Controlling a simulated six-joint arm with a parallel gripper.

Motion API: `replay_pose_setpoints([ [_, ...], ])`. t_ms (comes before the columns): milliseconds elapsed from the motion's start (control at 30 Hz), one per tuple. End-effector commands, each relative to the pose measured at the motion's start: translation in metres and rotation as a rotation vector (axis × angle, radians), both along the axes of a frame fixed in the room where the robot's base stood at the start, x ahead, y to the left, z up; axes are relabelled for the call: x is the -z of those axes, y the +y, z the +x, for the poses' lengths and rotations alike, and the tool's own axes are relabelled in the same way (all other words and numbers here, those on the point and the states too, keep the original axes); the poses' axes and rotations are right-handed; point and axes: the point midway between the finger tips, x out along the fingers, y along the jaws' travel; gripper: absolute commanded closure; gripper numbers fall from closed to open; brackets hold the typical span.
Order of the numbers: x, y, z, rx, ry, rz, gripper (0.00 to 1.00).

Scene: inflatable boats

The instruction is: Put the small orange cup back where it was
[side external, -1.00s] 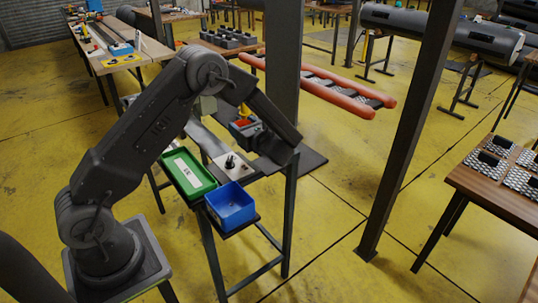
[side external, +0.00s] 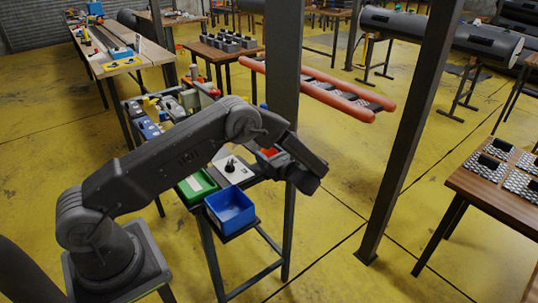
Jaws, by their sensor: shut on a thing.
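My gripper (side external: 272,160) is beside the dark post, at the right end of the workbench, below my bent arm. It is small in view and partly covered by my wrist. A small orange-red patch (side external: 267,152) shows at the gripper and looks like the small orange cup, held shut between the jaws. The fingertips and the cup's outline are too small to make out. I cannot tell how far the cup is above the bench.
A blue bin (side external: 231,210) stands at the bench's front end, beside a green tray (side external: 192,190) partly behind my arm. A white plate with a black knob (side external: 230,166) lies behind them. Several tools and boxes crowd the bench's far left. A dark post (side external: 283,60) rises close by.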

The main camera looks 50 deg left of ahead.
Motion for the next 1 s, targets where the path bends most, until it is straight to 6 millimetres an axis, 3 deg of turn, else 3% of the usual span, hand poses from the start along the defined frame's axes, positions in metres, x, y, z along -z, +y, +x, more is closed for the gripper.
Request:
replay_pose_setpoints([
  [233, 0.004, 0.0, 0.0, 0.0, 0.001, 0.0, 0.63],
  [267, 0.004, 0.0, 0.0, 0.0, 0.001, 0.0, 0.38],
  [500, 0.004, 0.0, 0.0, 0.0, 0.001, 0.0, 0.15],
  [800, 0.004, -0.003, 0.0, 0.001, 0.001, 0.0, 0.15],
  [1000, 0.003, -0.031, 0.0, 0.004, 0.001, 0.0, 0.15],
])
